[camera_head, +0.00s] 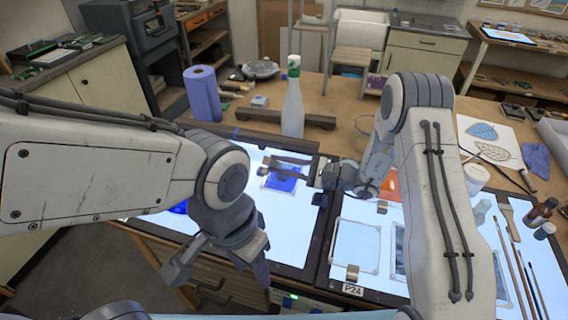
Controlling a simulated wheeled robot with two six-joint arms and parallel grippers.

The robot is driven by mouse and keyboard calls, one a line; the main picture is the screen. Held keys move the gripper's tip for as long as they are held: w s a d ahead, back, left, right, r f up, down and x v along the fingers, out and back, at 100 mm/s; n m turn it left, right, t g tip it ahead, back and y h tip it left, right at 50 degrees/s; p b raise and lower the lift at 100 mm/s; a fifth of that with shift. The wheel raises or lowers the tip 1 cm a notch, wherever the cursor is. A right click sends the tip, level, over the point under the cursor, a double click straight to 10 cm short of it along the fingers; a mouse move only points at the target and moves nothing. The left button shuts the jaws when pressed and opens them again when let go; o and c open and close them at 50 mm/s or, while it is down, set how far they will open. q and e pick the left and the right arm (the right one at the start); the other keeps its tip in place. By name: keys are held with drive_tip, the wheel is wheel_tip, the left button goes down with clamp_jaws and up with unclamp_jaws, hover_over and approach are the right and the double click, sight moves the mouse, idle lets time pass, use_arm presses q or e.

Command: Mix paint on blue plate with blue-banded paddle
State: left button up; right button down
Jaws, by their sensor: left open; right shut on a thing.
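The blue plate (283,181) lies on the lit panel near the middle of the head view, with dark blue paint on it. My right gripper (286,166) reaches in from the right, over the plate's far edge. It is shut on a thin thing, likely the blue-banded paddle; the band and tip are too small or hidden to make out. My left gripper (222,262) is open and empty, pointing down in front of the panel's near edge. Whether the paddle touches the paint cannot be told.
An orange plate (389,187) and clear glass panes (356,247) lie on the right lit panel. A spray bottle (292,105) and a blue paper roll (202,93) stand behind. Brushes (522,277) and small bottles (540,212) are at the right. More blue shows behind my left arm.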

drive_tip(key=s, duration=0.4)
drive_tip(key=shift+d, duration=0.2)
idle(0.4)
drive_tip(key=shift+r, duration=0.1)
wheel_tip(320, 180, up, 5)
drive_tip(key=p, duration=0.3)
idle(0.3)
